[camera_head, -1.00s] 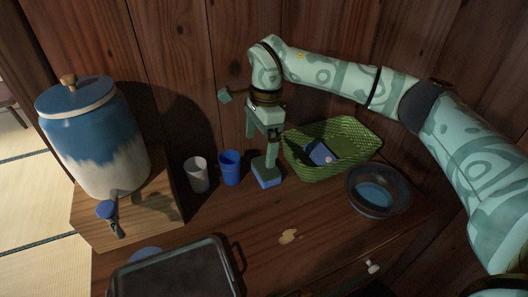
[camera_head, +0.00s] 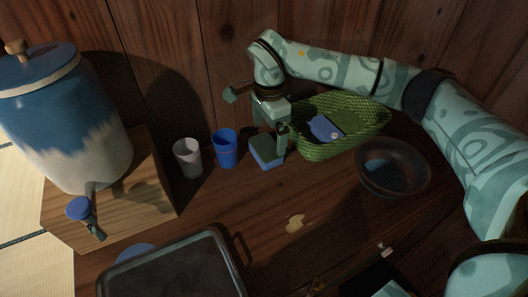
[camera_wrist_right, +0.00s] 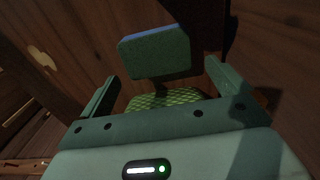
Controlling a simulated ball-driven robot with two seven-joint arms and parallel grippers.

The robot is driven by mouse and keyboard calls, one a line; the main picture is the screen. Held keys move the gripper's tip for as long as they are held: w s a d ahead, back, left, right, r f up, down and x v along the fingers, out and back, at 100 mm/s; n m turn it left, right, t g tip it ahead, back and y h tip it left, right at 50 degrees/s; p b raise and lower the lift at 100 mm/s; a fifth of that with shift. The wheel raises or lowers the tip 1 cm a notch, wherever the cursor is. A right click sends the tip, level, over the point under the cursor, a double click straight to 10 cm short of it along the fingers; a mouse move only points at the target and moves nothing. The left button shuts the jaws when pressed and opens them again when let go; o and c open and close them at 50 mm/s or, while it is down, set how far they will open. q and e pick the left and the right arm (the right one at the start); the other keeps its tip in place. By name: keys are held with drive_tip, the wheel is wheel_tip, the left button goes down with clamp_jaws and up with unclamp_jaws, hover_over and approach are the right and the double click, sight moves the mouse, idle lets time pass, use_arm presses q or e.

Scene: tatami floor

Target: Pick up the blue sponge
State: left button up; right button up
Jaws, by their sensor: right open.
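The blue sponge (camera_head: 267,151) is a small block with a green layer on top and blue along its lower side. It lies on the wooden counter, left of the green basket. In the right wrist view its green face and blue edge (camera_wrist_right: 155,54) show beyond and between the fingers. My right gripper (camera_head: 270,138) is open and points down over the sponge. In the right wrist view the open fingers (camera_wrist_right: 163,90) appear on either side, with the sponge ahead of them. Whether a finger touches it cannot be told. My left gripper is not in view.
A green woven basket (camera_head: 368,117) holds a blue item (camera_head: 324,128). A dark bowl (camera_head: 393,168) stands right. A blue cup (camera_head: 226,148) and white cup (camera_head: 188,158) stand left. A blue-and-white jar (camera_head: 75,125) and dark tray (camera_head: 175,268) are farther left and in front.

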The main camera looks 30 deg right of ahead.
sight(267, 145)
drive_tip(key=f+b, duration=0.2)
drive_tip(key=f, duration=0.3)
drive_tip(key=shift+s+a+f+b, duration=0.1)
drive_tip(key=shift+a+b, duration=0.2)
drive_tip(key=shift+b, duration=0.1)
drive_tip(key=shift+f, duration=0.2)
drive_tip(key=shift+r, duration=0.25)
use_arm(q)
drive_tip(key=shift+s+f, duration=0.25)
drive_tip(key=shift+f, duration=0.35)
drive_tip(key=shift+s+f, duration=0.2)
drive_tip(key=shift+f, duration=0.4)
use_arm(e)
drive_tip(key=c, duration=0.9)
drive_tip(key=shift+o, duration=0.2)
